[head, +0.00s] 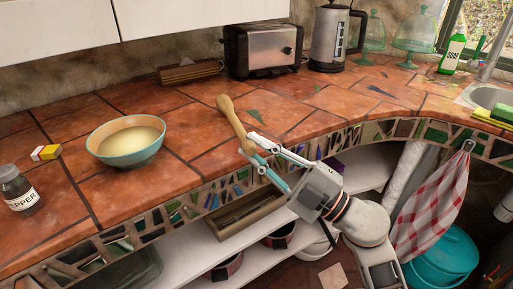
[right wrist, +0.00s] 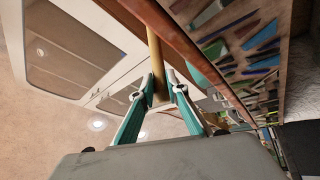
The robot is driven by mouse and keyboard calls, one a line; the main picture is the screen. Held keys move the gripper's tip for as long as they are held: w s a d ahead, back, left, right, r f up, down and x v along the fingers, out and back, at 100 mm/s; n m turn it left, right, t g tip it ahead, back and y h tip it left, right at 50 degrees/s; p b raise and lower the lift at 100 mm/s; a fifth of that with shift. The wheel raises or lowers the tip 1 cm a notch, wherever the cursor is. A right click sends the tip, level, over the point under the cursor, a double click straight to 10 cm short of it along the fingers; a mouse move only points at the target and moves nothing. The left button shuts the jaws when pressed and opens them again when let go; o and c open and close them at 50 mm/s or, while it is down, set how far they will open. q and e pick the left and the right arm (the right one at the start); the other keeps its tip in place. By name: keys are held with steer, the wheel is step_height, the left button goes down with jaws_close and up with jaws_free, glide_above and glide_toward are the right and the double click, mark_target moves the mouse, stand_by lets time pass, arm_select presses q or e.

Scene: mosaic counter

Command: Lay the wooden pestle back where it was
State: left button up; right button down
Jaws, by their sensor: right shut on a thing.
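The wooden pestle (head: 232,118) is in the head view, near the counter's front edge at the middle. It tilts, with its rounded end up and to the left. My right gripper (head: 252,153) is shut on its lower end at the edge of the tiled counter (head: 200,145). In the right wrist view the pestle (right wrist: 156,62) stands between the two fingertips of the right gripper (right wrist: 160,92). I cannot tell whether the pestle touches the counter. My left gripper is not in view.
A teal bowl (head: 126,158) with pale contents stands left, beside a pepper jar (head: 18,188) and a small yellow box (head: 46,152). A toaster (head: 262,52), kettle (head: 330,40) and wooden holder (head: 190,72) stand at the back. Tiles between bowl and pestle are clear.

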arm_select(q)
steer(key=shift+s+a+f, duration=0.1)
arm_select(e)
steer(key=shift+f, duration=0.1)
